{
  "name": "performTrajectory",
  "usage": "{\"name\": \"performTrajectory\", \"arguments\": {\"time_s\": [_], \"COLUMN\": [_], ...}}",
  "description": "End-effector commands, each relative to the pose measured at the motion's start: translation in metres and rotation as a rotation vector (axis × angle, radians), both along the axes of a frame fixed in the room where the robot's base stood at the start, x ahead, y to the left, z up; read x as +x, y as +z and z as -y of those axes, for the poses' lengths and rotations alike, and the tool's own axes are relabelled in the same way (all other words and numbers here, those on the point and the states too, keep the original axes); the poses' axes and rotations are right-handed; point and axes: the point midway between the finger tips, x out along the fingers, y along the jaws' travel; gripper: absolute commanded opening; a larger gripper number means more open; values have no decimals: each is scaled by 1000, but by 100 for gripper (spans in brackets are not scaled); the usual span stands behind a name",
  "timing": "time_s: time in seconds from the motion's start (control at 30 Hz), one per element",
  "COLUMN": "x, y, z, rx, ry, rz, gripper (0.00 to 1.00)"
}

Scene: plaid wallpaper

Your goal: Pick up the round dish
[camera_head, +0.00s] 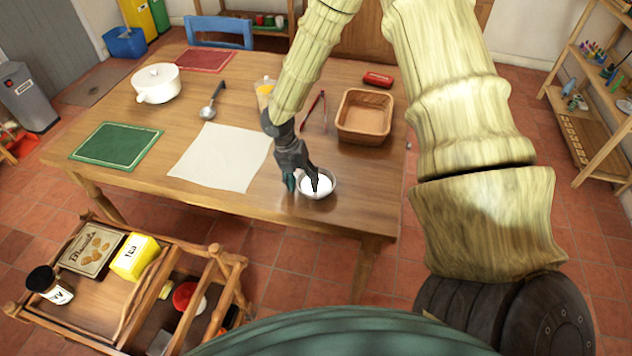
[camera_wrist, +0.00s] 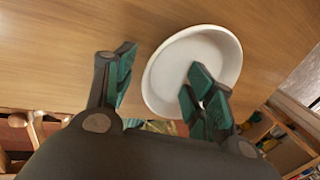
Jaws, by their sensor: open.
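The round dish (camera_head: 325,190) is a small white bowl with a greyish outer wall, upright on the wooden table near its front right edge. In the wrist view the dish (camera_wrist: 172,76) fills the upper middle. My gripper (camera_head: 303,187) is open at the dish. In the wrist view my gripper (camera_wrist: 158,80) has its fingers spread apart. The right finger overlaps the inside of the dish, and the left finger is outside, left of the rim. I cannot tell whether either finger touches it.
The table (camera_head: 210,110) also holds a wicker basket (camera_head: 364,117), a white cloth (camera_head: 220,157), a ladle (camera_head: 211,104), a white pot (camera_head: 156,83) and a green mat (camera_head: 115,146). A wooden cart (camera_head: 100,313) stands at front left. Bare tabletop lies right of the dish.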

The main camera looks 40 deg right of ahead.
Motion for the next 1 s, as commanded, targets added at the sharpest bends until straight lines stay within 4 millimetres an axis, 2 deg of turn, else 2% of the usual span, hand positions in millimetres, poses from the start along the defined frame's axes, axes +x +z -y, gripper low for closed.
{"name": "performTrajectory", "arguments": {"time_s": [0.03, 0.23, 0.3, 0.77, 1.0], "x": [0, 0, 0, -2, 0], "y": [0, 0, 0, -1, 12], "z": [0, 0, 0, 1, 0], "rx": [0, 0, 0, 0, 1], "ry": [0, 0, 0, -1, 1], "rz": [0, 0, 0, -3, 1], "gripper": [44, 7, 0, 0, 0]}}
